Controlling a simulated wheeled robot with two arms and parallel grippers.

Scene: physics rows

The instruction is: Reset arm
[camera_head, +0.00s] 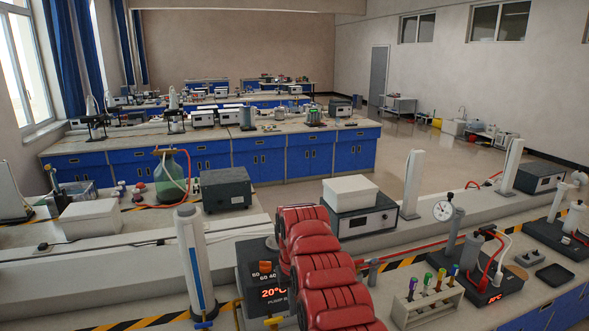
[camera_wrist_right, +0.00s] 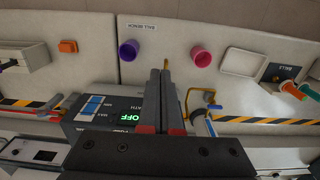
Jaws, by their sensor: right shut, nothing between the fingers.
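My right gripper (camera_wrist_right: 160,73) shows in the right wrist view, with its two dark fingers together and nothing between them. The fingers reach over a pale bench, between a purple cup (camera_wrist_right: 129,50) and a pink cup (camera_wrist_right: 201,56). A dark device with a green OFF display (camera_wrist_right: 123,146) lies to the left of the fingers' base. In the head view I cannot make out the right fingertips. My left gripper is in neither view.
In the head view, a dark heater with a red 20°C display (camera_head: 273,293), a white-and-blue column (camera_head: 190,262) and a tube rack (camera_head: 427,304) stand on the near bench. A white box (camera_head: 350,190) sits on a device behind. Open floor (camera_head: 440,150) lies beyond.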

